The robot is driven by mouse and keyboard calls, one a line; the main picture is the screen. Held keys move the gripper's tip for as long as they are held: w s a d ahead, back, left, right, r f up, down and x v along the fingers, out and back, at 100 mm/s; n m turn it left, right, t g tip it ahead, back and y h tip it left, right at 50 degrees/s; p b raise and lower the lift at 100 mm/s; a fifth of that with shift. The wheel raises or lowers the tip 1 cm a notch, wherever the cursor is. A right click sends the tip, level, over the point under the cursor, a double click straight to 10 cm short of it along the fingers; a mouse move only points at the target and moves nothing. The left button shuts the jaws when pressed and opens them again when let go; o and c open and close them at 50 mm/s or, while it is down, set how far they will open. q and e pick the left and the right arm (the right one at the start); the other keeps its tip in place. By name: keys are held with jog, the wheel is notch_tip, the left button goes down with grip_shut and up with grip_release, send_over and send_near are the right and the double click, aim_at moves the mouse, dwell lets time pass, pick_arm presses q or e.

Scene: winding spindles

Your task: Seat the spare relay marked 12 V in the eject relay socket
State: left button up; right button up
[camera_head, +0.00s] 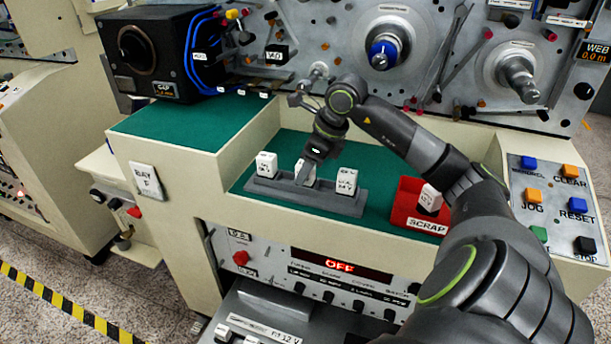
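Three white relays stand upright in a grey rack (280,191) on the green shelf: a left one (266,163), a middle one (309,176) and a right one (346,182). Their small print is too small to read surely. My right gripper (305,173) points down at the middle relay, with a dark finger in front of it. The far finger is hidden, so I cannot tell whether it grips. A drawer at the bottom (262,322) has a label that seems to read 12 V; I cannot make out the eject relay socket. My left gripper is out of view.
A red SCRAP bin (408,208) with a white relay (430,197) in it stands right of the rack. A button panel (548,215) is at the right. A control panel reading OFF (338,265) is below the shelf.

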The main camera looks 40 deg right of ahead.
jog(key=c, duration=0.9)
jog(key=shift+r, duration=0.15)
